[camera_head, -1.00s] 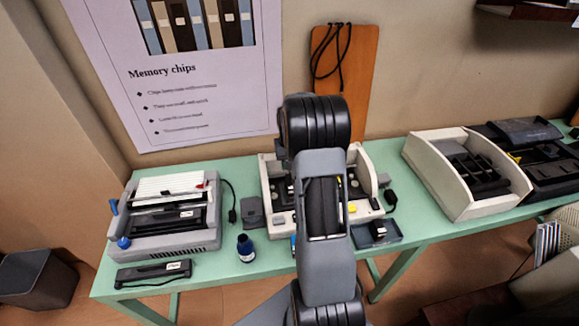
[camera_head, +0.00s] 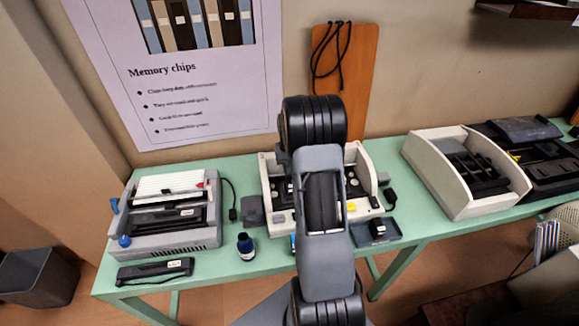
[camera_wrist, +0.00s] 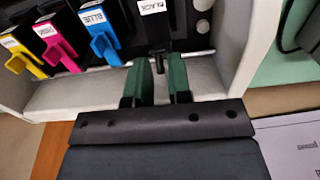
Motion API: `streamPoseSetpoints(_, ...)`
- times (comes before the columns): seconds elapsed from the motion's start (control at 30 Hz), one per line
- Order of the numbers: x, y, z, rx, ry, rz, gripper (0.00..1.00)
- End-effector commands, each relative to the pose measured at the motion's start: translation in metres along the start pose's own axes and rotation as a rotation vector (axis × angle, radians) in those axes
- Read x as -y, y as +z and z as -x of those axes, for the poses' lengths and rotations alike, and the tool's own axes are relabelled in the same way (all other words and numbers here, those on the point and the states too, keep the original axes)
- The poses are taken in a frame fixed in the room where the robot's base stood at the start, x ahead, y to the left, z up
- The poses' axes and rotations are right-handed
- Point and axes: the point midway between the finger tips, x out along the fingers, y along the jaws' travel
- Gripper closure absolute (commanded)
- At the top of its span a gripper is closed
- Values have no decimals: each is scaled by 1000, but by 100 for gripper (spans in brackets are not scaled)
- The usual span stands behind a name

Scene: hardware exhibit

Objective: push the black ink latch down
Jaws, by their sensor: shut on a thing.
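In the wrist view, my gripper (camera_wrist: 159,72) has two green fingers on either side of the black ink latch (camera_wrist: 158,61), a small dark tab below the black cartridge's white label (camera_wrist: 152,6). The fingers are shut on this latch, its lower end partly hidden between them. To the left are the blue latch (camera_wrist: 104,45), the magenta latch (camera_wrist: 62,52) and the yellow latch (camera_wrist: 27,63), each sticking out from its labelled cartridge. In the head view, my arm covers the middle of the white printer (camera_head: 281,217), and my gripper is hidden there.
The printer's pale front ledge (camera_wrist: 75,95) lies under the fingers, and its white side wall (camera_wrist: 240,40) rises close on the right. On the green table (camera_head: 222,262) stand an ink bottle (camera_head: 245,247), a grey machine (camera_head: 178,215) and a small tray (camera_head: 384,239).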

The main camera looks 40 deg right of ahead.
Motion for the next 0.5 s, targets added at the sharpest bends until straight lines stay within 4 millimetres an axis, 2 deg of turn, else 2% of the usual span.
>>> streamPoseSetpoints(0.27, 0, 2, -4, -40, 0, 0, 100)
streamPoseSetpoints(0.5, 0, 11, -14, -196, 0, 0, 100)
